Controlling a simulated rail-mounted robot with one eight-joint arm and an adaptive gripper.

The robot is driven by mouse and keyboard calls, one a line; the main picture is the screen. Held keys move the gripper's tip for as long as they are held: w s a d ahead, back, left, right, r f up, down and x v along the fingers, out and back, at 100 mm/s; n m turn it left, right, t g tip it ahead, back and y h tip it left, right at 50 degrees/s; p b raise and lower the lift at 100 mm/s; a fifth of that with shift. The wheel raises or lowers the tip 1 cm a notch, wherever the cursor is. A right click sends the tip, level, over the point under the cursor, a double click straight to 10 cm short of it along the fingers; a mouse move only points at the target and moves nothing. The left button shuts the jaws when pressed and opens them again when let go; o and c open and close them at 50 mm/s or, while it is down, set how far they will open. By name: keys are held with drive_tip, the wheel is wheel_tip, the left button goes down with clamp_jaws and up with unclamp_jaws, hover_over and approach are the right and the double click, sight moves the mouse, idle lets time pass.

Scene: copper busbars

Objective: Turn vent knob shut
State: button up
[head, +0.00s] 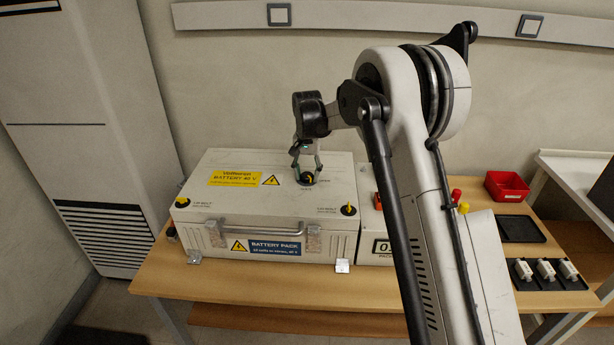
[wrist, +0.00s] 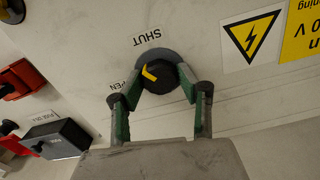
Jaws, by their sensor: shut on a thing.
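The vent knob (wrist: 158,83) is black with a yellow pointer and sits on a round grey base on the lid of the white battery pack (head: 230,200). In the wrist view the pointer aims left and slightly up, between the SHUT label (wrist: 147,38) and the partly covered OPEN label (wrist: 115,87). My gripper (wrist: 161,80) is shut on the knob, one finger on each side. In the head view my gripper (head: 305,176) reaches down to the lid, and its fingers partly hide the knob.
Lid bolts with yellow marks stand at the lid's front left (head: 182,202) and front right (head: 348,210). A metal handle (head: 262,227) runs along the pack's front. A second white box (head: 375,240) stands to the right, partly behind my arm. A red bin (head: 506,186) sits farther right.

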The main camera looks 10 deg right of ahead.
sight(307, 175)
drive_tip(key=m+b, duration=0.1)
drive_tip(key=m, duration=0.6)
idle(0.6)
drive_tip(key=o, duration=1.1)
drive_tip(key=shift+o, duration=0.2)
drive_tip(key=shift+r, duration=0.15)
wheel_tip(307, 175, up, 12)
